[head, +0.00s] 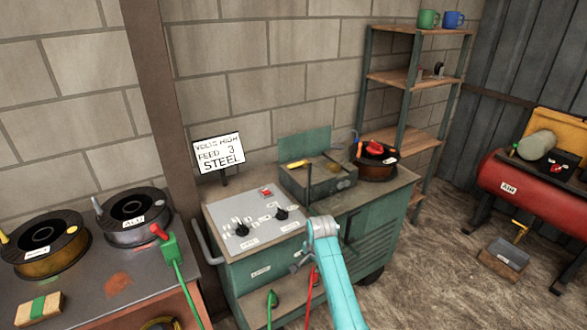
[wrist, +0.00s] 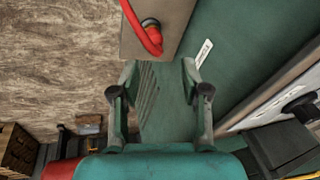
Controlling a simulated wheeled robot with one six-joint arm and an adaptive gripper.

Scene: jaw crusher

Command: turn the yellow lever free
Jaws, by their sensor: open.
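A yellow lever (head: 298,164) lies at the left side of a green open-topped box (head: 318,190) on the green cabinet (head: 290,275). It looks roughly level, and its mount is too small to make out. My gripper (head: 298,264) is low in front of the cabinet, apart from the lever and well below it. In the wrist view my gripper (wrist: 160,80) is open, with nothing between its fingers and the cabinet's green side behind them. The lever does not show in the wrist view.
A red cable (wrist: 146,32) plugs in close ahead of my fingers. The control panel (head: 255,215) has two black knobs. A wire spool (head: 376,165) stands right of the box. Another yellow handle (head: 519,230) rises from a floor box (head: 502,260) at right.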

